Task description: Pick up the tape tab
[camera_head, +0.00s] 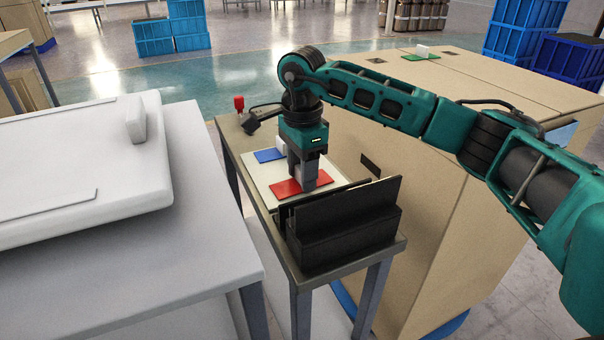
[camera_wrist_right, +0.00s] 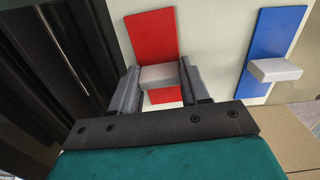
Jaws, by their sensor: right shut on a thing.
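My right gripper (camera_head: 303,180) points down over the red plate (camera_head: 318,184) on the small table. In the right wrist view its two fingers (camera_wrist_right: 158,78) are shut on the small pale tab (camera_wrist_right: 162,73), which is at the red plate (camera_wrist_right: 155,35). I cannot tell whether the tab still touches the plate. A similar white tab (camera_wrist_right: 275,70) is at the blue plate (camera_wrist_right: 277,32), right of the gripper; in the head view it (camera_head: 280,144) stands by the blue plate (camera_head: 268,156). My left gripper is not in view.
A black upright holder (camera_head: 345,235) stands close in front of the gripper on the table's near end. A red button (camera_head: 239,104) is at the far left corner. A large carton (camera_head: 430,190) is on the right, with a green plate (camera_head: 421,57) on top.

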